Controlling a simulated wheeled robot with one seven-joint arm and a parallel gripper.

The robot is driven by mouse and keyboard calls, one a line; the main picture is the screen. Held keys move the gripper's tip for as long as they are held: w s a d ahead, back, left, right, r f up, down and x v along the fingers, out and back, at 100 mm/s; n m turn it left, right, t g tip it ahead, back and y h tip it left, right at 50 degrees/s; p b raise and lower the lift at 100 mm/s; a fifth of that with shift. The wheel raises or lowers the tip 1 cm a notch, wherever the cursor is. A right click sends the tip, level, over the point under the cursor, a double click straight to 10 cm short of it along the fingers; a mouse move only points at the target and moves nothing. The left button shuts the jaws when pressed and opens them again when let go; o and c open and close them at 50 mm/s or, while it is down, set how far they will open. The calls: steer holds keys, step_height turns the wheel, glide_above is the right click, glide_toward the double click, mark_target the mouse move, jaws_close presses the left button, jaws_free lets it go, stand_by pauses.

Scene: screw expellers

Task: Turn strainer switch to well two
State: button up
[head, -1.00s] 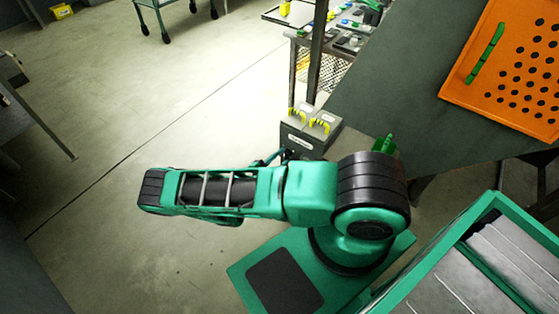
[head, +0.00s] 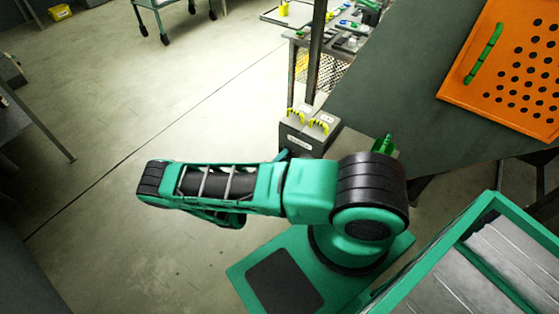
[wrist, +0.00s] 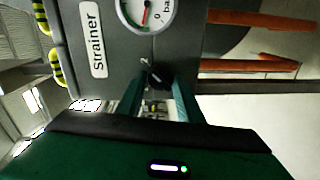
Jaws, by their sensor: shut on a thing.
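The strainer box (wrist: 110,50) is a grey housing that appears turned sideways in the wrist view. It has a white "strainer" label (wrist: 93,38) and a round gauge with a red needle (wrist: 147,12). The strainer switch (wrist: 152,74) is a dark knob with a light mark on the box face, below the gauge in the picture. My gripper (wrist: 158,88) is shut on this switch, with green fingers on both sides of it. The fingers partly hide the switch, and I cannot read its position. In the head view the strainer box (head: 296,140) stands beyond my arm, which hides my gripper.
Yellow-and-black handles (head: 318,125) sit on top of the box. A dark grey surface (head: 400,95) bears an orange perforated panel (head: 515,75) at the right. A workbench with small parts (head: 345,42) is behind. The floor at left is open.

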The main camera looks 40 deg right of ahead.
steer(key=shift+s+d+f+m, duration=0.1)
steer(key=shift+s+m, duration=0.15)
steer(key=shift+m, duration=0.15)
steer(key=shift+w, duration=0.15)
steer(key=o, duration=1)
steer(key=shift+a, duration=0.2)
steer(key=v, duration=1)
steer(key=shift+a, duration=0.25)
